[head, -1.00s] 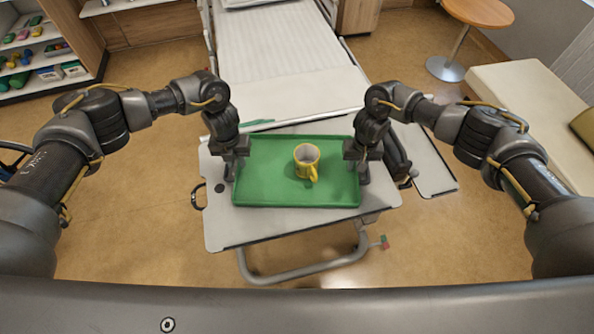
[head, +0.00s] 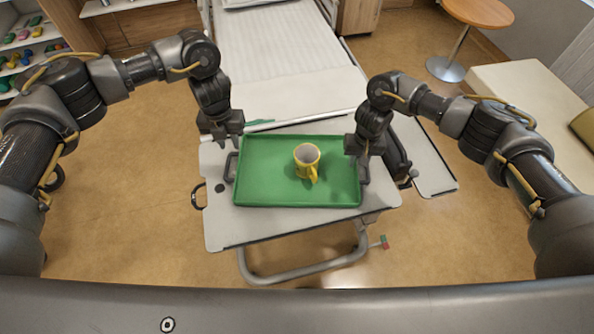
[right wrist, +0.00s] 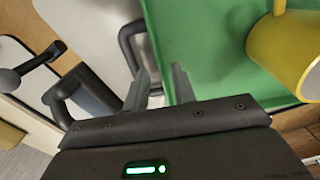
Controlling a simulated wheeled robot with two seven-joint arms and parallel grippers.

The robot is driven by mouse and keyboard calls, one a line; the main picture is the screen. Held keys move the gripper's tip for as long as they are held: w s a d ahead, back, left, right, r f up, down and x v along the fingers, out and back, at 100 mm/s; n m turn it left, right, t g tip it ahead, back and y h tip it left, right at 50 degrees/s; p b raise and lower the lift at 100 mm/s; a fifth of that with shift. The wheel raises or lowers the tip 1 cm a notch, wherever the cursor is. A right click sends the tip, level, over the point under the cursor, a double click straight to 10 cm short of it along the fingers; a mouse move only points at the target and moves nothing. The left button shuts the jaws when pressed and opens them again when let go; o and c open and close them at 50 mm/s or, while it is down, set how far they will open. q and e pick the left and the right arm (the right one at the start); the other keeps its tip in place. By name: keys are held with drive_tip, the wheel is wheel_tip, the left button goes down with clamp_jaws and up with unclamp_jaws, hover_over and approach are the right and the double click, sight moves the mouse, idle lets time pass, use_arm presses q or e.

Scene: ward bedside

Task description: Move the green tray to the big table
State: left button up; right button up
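The green tray (head: 260,190) lies flat on a light grey overbed table (head: 225,225), with a grey handle at each short side. A yellow mug (head: 308,160) stands upright on it, right of the middle. My left gripper (head: 228,141) is open and empty, above and behind the left handle (head: 230,167). My right gripper (head: 361,151) is near the tray's right edge. In the right wrist view its fingers (right wrist: 162,88) are apart with nothing held between them, beside the right handle (right wrist: 132,45) and the green tray wall.
A bed (head: 285,60) stands behind the overbed table. A round wooden table (head: 478,12) is at the back right, a pale bench (head: 525,95) at the right. Shelves with small coloured items are at the upper left. The floor on the left is clear.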

wheel_tip(320, 180, up, 9)
drive_tip(key=shift+r, duration=0.15)
drive_tip(key=shift+s, duration=0.1)
idle(0.6)
